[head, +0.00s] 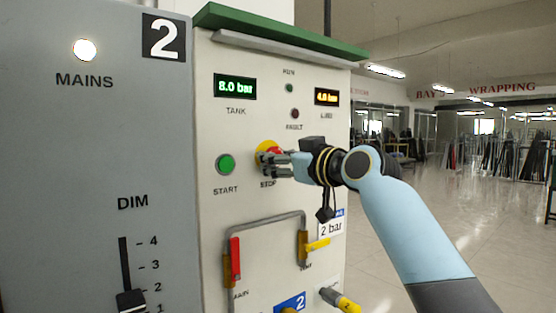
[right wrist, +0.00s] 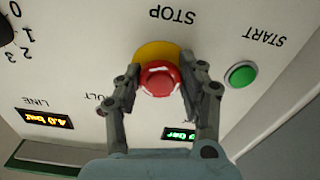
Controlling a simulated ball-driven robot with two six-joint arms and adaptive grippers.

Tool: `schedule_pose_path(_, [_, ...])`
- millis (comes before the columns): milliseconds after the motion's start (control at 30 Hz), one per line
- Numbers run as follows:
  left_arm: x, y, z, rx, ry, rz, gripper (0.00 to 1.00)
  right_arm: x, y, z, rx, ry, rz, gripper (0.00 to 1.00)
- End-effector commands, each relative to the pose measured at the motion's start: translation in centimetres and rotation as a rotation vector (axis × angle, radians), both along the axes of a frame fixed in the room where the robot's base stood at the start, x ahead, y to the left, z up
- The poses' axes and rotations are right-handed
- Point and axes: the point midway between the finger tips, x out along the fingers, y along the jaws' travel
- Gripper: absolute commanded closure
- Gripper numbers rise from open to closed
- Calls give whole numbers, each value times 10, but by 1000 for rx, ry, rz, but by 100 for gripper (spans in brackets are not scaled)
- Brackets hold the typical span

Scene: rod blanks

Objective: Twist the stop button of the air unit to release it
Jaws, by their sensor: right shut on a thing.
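The air unit (head: 270,60) is a cream cabinet with a green top, and its panel faces me in the head view. Its red stop button (head: 276,150) sits on a yellow surround (head: 262,147), above the STOP label. In the right wrist view the red button (right wrist: 160,80) lies between the fingers, with its yellow surround (right wrist: 150,53) behind it. My right gripper (head: 277,160) reaches in from the right and is shut on the stop button, partly hiding it in the head view. My left gripper is not in view.
A green start button (head: 225,164) is left of the stop button. Below are a pipe loop with a red handle (head: 235,258) and a yellow handle (head: 318,244). A grey cabinet (head: 60,150) with a DIM slider stands at left. Open floor lies at right.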

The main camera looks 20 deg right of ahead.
Motion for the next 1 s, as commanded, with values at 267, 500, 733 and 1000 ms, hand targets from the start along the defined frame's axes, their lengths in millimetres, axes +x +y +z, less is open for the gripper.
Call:
schedule_pose_path(267, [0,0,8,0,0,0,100,0,0,1,73,28,1,93])
schedule_pose_path(500, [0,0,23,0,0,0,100,0,1,2,233,87,0,93])
schedule_pose_path(733, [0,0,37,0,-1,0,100,0,2,3,407,149,0,93])
schedule_pose_path(1000, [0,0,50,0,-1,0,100,0,2,3,565,202,1,93])
